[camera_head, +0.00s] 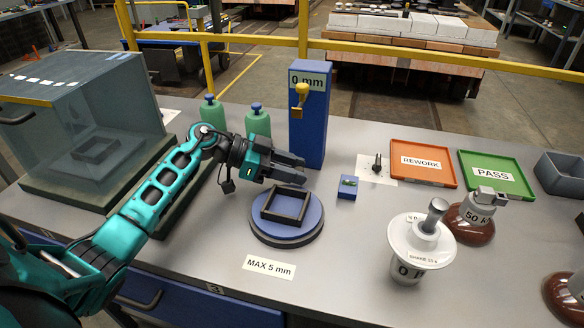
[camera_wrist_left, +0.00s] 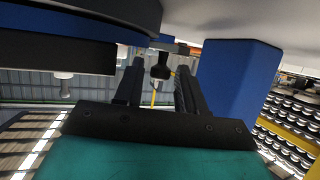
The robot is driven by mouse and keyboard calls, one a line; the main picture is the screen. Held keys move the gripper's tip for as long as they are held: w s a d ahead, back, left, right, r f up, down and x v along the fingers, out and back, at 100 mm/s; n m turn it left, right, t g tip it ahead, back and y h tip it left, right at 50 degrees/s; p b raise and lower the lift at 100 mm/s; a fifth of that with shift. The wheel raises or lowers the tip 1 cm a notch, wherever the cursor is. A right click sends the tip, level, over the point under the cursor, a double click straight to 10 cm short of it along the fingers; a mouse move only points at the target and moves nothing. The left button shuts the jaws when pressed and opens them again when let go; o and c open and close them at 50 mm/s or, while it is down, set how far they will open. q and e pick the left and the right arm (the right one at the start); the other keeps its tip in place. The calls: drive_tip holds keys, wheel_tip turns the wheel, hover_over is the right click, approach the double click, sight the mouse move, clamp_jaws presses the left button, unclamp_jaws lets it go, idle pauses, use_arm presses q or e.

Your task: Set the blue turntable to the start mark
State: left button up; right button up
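The blue turntable (camera_head: 313,213) is a round disc on a dark base near the middle of the bench. A black square frame (camera_head: 270,213) lies on it. Part of the turntable also shows upside down at the upper left of the left wrist view (camera_wrist_left: 70,20). My left gripper (camera_head: 300,168) is just behind and above the turntable, its fingers pointing right. In the left wrist view its two fingers (camera_wrist_left: 158,85) are apart, with no object clearly held. A start mark cannot be made out. My right gripper is not in view.
A tall blue post (camera_head: 312,125) labelled 0 mm stands close behind my left gripper. Green bottles (camera_head: 258,123) stand behind the arm. A small blue block (camera_head: 346,193) is right of the turntable. A white lidded container (camera_head: 420,245) stands front right. The front-centre bench is mostly clear.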

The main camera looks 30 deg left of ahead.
use_arm(q)
clamp_jaws()
idle(0.3)
